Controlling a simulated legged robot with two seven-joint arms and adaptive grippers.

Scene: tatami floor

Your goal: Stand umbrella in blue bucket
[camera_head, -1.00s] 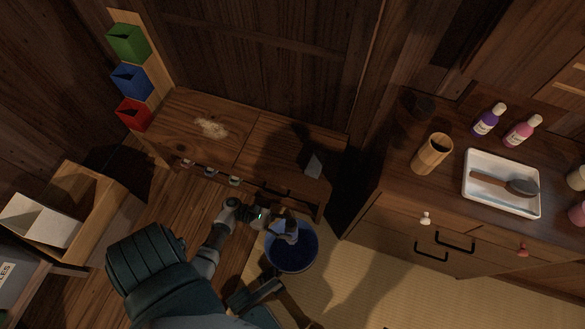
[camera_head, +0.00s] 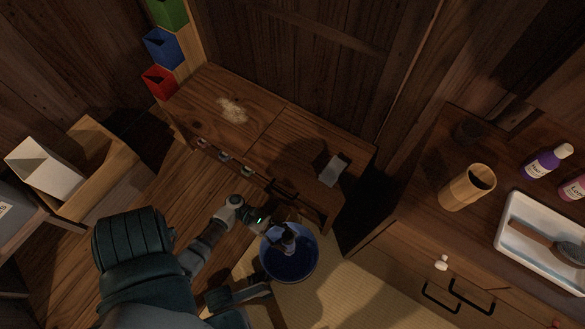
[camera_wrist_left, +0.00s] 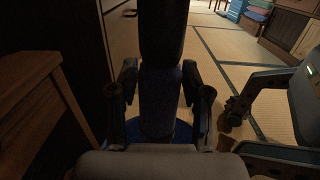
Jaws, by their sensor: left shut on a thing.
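The blue bucket (camera_head: 291,274) stands on the floor in front of the low wooden bench, in the head view. My left gripper (camera_head: 279,224) is over the bucket's back rim, shut on the umbrella (camera_head: 289,241). The umbrella is seen nearly end-on over the bucket's opening; whether its lower end touches the bottom is hidden. In the left wrist view the umbrella (camera_wrist_left: 160,95) runs upright between the fingers, dark above and bluish lower down, with the bucket's blue (camera_wrist_left: 182,131) behind it. My right gripper (camera_wrist_left: 233,113) shows at the right there; its opening is unclear.
The wooden bench (camera_head: 262,118) stands right behind the bucket. A wooden cabinet on the right carries a bamboo cup (camera_head: 463,190), a white tray (camera_head: 525,253) and bottles. Tatami floor (camera_head: 345,290) is free to the bucket's right.

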